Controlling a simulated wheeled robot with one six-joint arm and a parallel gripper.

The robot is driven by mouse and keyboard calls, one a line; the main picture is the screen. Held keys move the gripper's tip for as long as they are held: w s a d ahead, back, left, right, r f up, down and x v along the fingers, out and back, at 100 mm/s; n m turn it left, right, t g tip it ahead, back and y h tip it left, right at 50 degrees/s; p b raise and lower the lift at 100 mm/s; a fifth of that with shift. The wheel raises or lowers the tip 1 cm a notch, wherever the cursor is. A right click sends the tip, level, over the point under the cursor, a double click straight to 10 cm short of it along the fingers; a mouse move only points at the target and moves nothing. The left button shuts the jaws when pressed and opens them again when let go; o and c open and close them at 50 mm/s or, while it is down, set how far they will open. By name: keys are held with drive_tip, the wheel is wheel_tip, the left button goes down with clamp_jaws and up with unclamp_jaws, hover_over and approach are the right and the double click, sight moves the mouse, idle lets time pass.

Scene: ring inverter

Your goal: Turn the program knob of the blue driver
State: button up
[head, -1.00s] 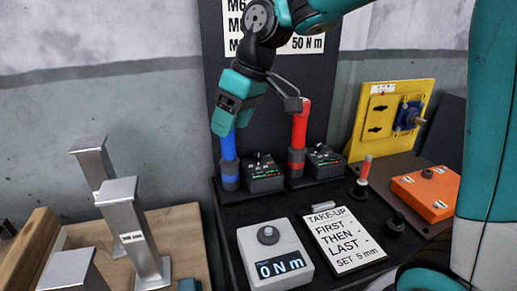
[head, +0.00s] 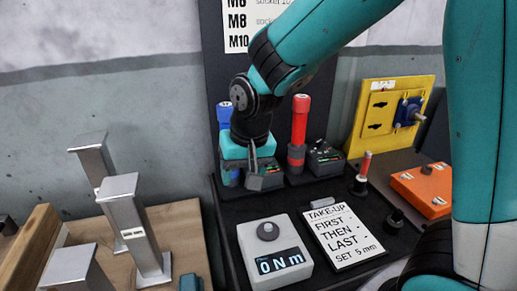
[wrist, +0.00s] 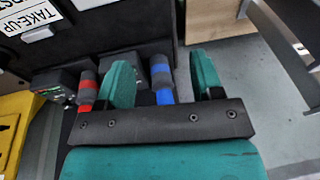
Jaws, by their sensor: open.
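The blue driver (head: 224,115) stands upright at the back of the black bench, its lower part covered by my gripper. Its dark control box (head: 272,175) is partly covered too, and the program knob cannot be made out. My gripper (head: 246,176) is open, pointing down in front of the driver and box. In the wrist view the blue driver (wrist: 163,84) shows between the two teal fingers of my gripper (wrist: 162,75). The control box lies behind the left finger, partly hidden. I cannot tell whether anything touches.
A red driver (head: 299,120) with its own box (head: 325,158) stands just right. In front are a torque tester (head: 285,262) reading 0 Nm and a take-up sign (head: 343,236). A yellow panel (head: 375,130) and an orange box (head: 424,189) are to the right, metal posts (head: 130,220) left.

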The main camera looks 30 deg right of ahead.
drive_tip(key=w+d+f+m+h+p, duration=0.1)
drive_tip(key=w+d+f+m, duration=0.1)
drive_tip(key=w+d, duration=0.2)
drive_tip(key=w+d+f+m+h+p, duration=0.1)
drive_tip(key=w+d+f+m, duration=0.1)
drive_tip(key=w+d, duration=0.3)
drive_tip(key=w+d+f+m+t+h+p, duration=0.1)
drive_tip(key=w+d+f, duration=0.2)
drive_tip(key=w, duration=0.8)
drive_tip(key=shift+d+m+h+p, duration=0.3)
drive_tip(key=shift+d+m+p, duration=0.1)
drive_tip(key=shift+d, duration=0.8)
drive_tip(key=shift+x, duration=1.15)
drive_tip(key=shift+f, duration=0.5)
drive_tip(key=c, duration=0.9)
